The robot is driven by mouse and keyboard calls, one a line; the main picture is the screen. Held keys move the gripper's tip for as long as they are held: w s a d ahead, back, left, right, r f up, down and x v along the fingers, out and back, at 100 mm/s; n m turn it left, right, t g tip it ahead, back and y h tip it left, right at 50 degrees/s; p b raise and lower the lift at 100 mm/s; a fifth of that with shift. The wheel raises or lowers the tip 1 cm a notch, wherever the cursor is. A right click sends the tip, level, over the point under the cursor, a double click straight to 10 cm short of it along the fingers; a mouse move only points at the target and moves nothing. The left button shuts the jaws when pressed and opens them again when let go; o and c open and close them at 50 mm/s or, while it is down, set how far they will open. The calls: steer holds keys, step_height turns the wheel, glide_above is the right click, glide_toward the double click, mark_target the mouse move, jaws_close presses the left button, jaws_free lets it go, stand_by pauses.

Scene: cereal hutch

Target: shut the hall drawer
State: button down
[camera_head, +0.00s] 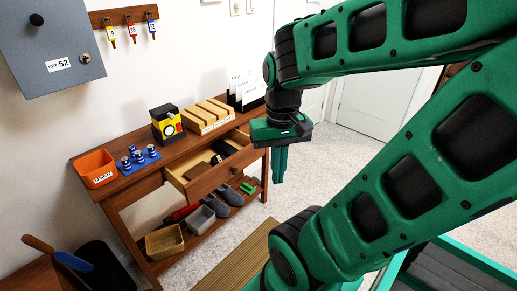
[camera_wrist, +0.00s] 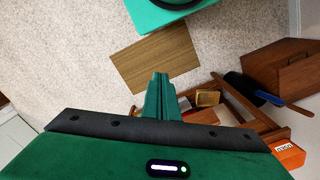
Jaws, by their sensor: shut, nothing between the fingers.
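The hall drawer (camera_head: 221,177) is part of the wooden hall table (camera_head: 88,164) in the head view. It stands pulled out toward the front, with dark items lying inside. A round knob shows on its front panel. My gripper (camera_head: 279,178) hangs pointing down, to the right of the drawer and apart from it in the picture. Its green fingers are together and hold nothing. In the wrist view my gripper (camera_wrist: 160,78) also shows closed, above the floor and the table edge. The drawer is mostly hidden behind my gripper there.
An orange bin (camera_head: 97,170), a blue tray (camera_head: 139,160), a yellow-black box (camera_head: 167,123) and a wooden rack (camera_head: 207,116) stand on the tabletop. Shoes (camera_head: 216,204) and a basket (camera_head: 164,241) sit on the lower shelf. A brown mat (camera_head: 238,262) lies on the carpet in front.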

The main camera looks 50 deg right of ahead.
steer(key=shift+s+d, duration=0.1)
steer(key=m+t+h, duration=0.5)
steer(key=m+t, duration=0.1)
steer(key=m, duration=0.4)
glide_toward(262, 152)
step_height(262, 152, down, 4)
steer(key=d, duration=0.2)
steer(key=shift+w, duration=1)
